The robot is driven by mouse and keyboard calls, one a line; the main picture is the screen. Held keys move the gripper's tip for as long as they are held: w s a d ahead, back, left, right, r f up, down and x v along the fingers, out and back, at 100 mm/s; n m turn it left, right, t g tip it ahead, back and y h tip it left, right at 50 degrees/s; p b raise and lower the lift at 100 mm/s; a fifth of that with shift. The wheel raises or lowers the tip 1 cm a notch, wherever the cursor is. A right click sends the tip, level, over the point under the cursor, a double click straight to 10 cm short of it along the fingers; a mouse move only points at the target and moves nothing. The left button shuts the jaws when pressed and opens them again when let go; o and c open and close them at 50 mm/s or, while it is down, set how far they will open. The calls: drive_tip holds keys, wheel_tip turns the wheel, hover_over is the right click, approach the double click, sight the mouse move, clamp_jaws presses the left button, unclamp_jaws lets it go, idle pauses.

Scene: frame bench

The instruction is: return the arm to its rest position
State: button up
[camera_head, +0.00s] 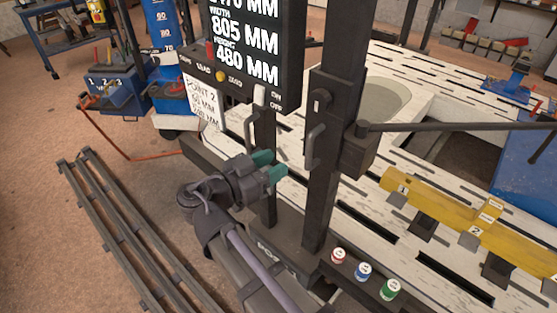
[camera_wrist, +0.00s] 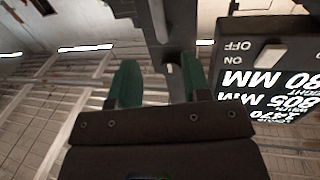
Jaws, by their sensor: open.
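My gripper (camera_head: 270,167) has green fingertips and is open and empty. In the head view it is raised in front of the dark post, below the display panel (camera_head: 245,42), and points to the right. In the wrist view my gripper (camera_wrist: 153,85) shows its two green fingers spread apart with nothing between them. The display panel (camera_wrist: 265,80) appears upside down at the right of the wrist view. The picture does not show clearly how far the fingertips are from the post.
A dark post (camera_head: 330,130) with handles stands right of my gripper. A white note (camera_head: 204,100) hangs under the panel. Red, blue and green cans (camera_head: 363,271) stand at the post's foot. A yellow beam (camera_head: 440,213) lies on the slatted bench. Dark rails (camera_head: 125,235) lie on the floor at left.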

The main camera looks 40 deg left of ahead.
drive_tip(key=w+d+f+n+g+y+p, duration=0.1)
drive_tip(key=w+d+f+n+g+p, duration=0.15)
drive_tip(key=d+f+n+g, duration=0.35)
drive_tip(key=w+d+f+n+g+p, duration=0.1)
drive_tip(key=w+d+f+n+g, duration=0.3)
drive_tip(key=d, duration=0.4)
drive_tip(key=w+d+r+m+g+y+p, duration=0.2)
drive_tip(key=d+m+g+p, duration=0.1)
drive_tip(key=d, duration=1.4)
drive_tip(key=w+d+r+m+g+y+p, duration=0.2)
drive_tip(key=d+m+g+p, duration=0.1)
drive_tip(key=d, duration=1.4)
drive_tip(key=shift+w+d+r+m+g+p, duration=0.2)
drive_tip(key=shift+w+m+g+p, duration=0.15)
drive_tip(key=shift+g+p, duration=0.45)
drive_tip(key=shift+o, duration=0.2)
